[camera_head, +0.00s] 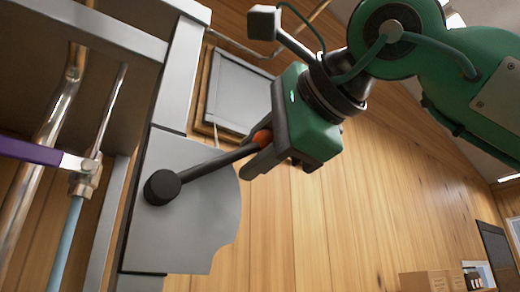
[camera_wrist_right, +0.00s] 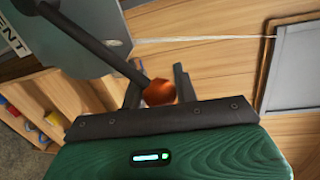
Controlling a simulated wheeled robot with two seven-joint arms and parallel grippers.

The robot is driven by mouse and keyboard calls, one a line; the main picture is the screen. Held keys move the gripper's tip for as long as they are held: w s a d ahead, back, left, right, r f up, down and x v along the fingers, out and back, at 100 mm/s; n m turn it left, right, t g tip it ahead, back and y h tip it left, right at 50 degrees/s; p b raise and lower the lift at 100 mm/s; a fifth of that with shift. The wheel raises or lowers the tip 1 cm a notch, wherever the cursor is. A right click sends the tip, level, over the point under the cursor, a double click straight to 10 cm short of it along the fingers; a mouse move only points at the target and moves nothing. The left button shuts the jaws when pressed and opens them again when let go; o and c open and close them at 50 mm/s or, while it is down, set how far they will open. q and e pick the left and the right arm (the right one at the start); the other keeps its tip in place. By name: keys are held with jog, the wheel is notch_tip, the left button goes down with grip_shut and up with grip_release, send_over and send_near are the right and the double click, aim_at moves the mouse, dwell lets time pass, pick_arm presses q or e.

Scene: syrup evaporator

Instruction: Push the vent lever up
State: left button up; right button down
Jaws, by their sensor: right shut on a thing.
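The vent lever (camera_head: 215,163) is a dark rod with a round black hub at its lower left end, set on a grey rounded plate (camera_head: 195,220). It slants up and to the right in the head view. Its tip is an orange knob (camera_head: 262,137), which also shows in the wrist view as the orange knob (camera_wrist_right: 159,92). My right gripper (camera_head: 256,152) is shut on this knob, with one dark finger on each side of it in the wrist view. Part of the knob is hidden by the fingers in the head view. My left gripper is not in view.
A grey square panel (camera_head: 237,92) is set in the wooden wall behind the gripper, and a pale cord (camera_wrist_right: 205,39) runs to it. Pipes and a purple-handled valve (camera_head: 35,150) stand at the left beside the metal frame. Boxes (camera_head: 430,281) sit at the lower right.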

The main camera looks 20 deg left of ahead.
jog(key=shift+r, duration=0.15)
jog(key=c, duration=1.1)
grip_release()
jog(key=shift+s+a, duration=0.1)
jog(key=shift+s+d+b, duration=0.2)
jog(key=shift+d+b, duration=0.2)
jog(key=shift+d, duration=0.05)
jog(key=shift+b+v, duration=2.65)
jog(key=shift+v, duration=3.8)
